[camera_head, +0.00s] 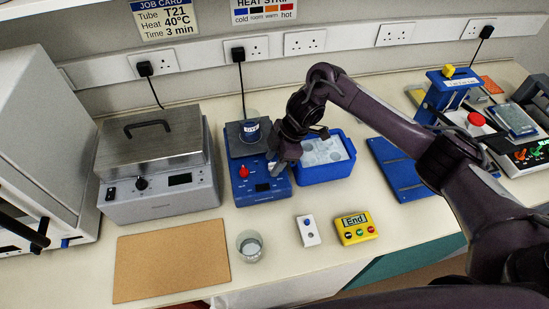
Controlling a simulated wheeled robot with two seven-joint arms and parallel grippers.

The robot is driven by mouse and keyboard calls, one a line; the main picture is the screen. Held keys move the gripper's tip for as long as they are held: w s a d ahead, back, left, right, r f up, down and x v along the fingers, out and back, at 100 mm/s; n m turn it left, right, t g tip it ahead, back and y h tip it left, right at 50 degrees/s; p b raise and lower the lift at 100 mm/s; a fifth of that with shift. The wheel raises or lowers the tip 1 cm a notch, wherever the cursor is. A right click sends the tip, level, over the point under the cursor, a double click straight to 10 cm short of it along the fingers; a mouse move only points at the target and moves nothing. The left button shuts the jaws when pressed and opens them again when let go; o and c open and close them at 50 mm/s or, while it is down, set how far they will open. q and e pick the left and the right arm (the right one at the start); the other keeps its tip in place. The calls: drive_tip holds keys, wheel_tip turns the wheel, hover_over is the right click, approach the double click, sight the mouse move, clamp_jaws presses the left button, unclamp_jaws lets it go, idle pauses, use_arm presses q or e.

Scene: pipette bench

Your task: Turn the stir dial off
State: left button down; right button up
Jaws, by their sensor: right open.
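The stirrer is a blue unit (251,190) with a dark top plate, standing left of centre on the bench. Its red stir dial (244,171) sits on the left of the front panel. A small labelled vessel (251,131) stands on the plate. My right gripper (277,167) is low over the right side of the front panel, to the right of the dial and apart from it. It is open, and its fingers partly hide the panel. The way the dial points is too small to tell. My left gripper is not in view.
A grey water bath (158,204) stands close on the left and a blue ice tub (327,171) close on the right. In front are a cork mat (170,258), a glass beaker (249,246), a white switch box (308,231) and a yellow timer (356,228) reading End.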

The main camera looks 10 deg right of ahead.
drive_tip(key=shift+s, duration=0.1)
clamp_jaws()
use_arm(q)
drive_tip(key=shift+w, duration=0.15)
